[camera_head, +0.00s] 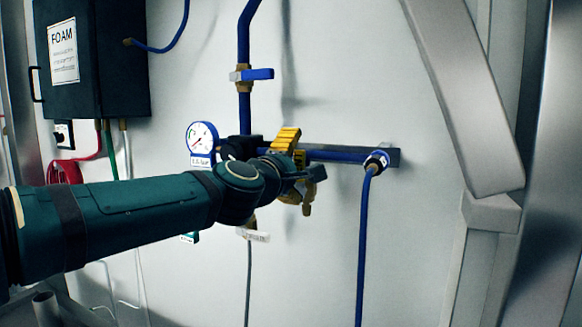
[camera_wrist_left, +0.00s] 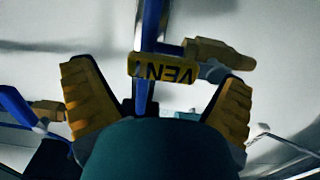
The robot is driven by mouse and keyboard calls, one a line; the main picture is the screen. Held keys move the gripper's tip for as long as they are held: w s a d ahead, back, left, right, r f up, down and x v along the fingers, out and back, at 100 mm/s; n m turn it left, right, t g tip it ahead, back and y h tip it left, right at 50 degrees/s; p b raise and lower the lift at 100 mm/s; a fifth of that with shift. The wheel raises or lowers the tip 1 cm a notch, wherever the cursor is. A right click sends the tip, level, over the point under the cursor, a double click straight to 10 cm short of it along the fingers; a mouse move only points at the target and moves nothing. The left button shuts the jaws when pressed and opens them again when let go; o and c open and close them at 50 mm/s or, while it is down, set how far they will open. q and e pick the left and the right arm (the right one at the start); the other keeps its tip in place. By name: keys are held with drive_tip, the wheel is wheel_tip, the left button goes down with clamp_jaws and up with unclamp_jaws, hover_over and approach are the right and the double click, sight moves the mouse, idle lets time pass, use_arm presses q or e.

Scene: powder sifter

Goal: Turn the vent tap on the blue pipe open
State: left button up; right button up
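My left gripper (camera_head: 298,168) reaches the blue pipe (camera_head: 340,153) on the wall in the head view. In the left wrist view my left gripper (camera_wrist_left: 157,78) is open, its two ribbed yellow fingers spread apart. Between and beyond them is a yellow piece marked VENT (camera_wrist_left: 163,68), upside down, in front of the blue pipe (camera_wrist_left: 152,22). A brass fitting (camera_wrist_left: 207,53) sits beside it, to the right. I see no contact between the fingers and the VENT piece. In the head view the gripper and wrist hide the vent tap. My right gripper is not in view.
A round gauge (camera_head: 202,138) stands left of my wrist. A blue-handled valve (camera_head: 254,75) is on the vertical pipe above. A blue hose (camera_head: 364,250) hangs at the right, near a slanted metal beam (camera_head: 465,90). A dark FOAM box (camera_head: 100,60) is at upper left.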

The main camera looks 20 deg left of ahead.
use_arm(q)
drive_tip(key=shift+w+f, duration=0.1)
drive_tip(key=shift+w, duration=0.05)
drive_tip(key=s, duration=1.2)
drive_tip(key=shift+a, duration=0.2)
drive_tip(key=shift+s, duration=0.15)
